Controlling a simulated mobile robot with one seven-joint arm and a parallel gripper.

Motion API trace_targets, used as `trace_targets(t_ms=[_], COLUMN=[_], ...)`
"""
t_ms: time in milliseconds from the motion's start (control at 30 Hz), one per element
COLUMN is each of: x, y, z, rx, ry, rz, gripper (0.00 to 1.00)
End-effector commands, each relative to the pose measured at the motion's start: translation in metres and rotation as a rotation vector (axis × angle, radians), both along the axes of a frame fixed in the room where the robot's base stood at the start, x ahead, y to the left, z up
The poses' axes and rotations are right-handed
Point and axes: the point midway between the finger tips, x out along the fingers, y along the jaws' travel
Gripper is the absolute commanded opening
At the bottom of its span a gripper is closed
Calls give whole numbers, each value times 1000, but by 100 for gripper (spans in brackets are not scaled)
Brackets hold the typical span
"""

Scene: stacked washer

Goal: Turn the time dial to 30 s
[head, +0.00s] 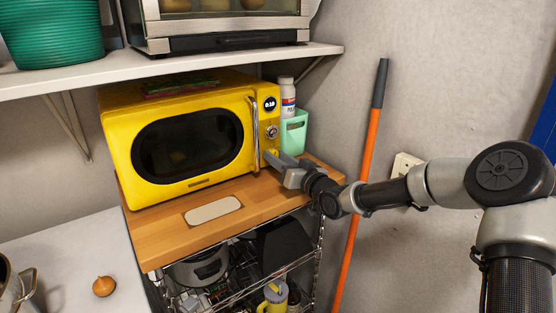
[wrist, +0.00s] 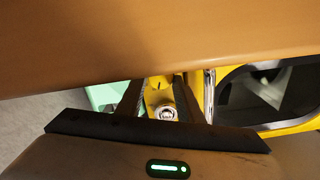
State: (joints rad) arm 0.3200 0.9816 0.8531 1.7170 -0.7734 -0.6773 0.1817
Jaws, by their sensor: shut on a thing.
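The yellow microwave (head: 188,140) stands on a wooden-topped cart, its door shut. A round dark display (head: 270,104) at the top of its control strip seems to read 0:10. A silver upper dial (head: 272,132) sits below the display; it also shows in the wrist view (wrist: 167,113). My gripper (head: 270,160) reaches the lower part of the control strip from the right, shut on the lower dial, which I take for the time dial. The fingers hide that dial in the head view. In the wrist view the fingertips (wrist: 161,82) reach beyond the upper dial, and the dial's setting cannot be read.
The wooden top (head: 160,236) lies close under my gripper. The silver door handle (head: 254,133) is just left of it. A mint container (head: 293,135) and a white bottle (head: 287,92) stand right of the microwave. An orange pole (head: 360,190) leans behind my arm.

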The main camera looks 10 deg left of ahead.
Motion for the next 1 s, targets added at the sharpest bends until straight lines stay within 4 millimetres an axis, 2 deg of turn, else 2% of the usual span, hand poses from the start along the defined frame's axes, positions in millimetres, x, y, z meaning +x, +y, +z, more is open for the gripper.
trace_targets(t_ms=[400, 933, 967, 1000], x=[1, 1, 1, 1], y=[-1, -1, -1, -1], z=[-1, -1, -1, -1], rx=[130, 148, 148, 147], ry=[147, 167, 167, 166], rz=[-1, 0, 0, 0], gripper=[11, 11, 38, 45])
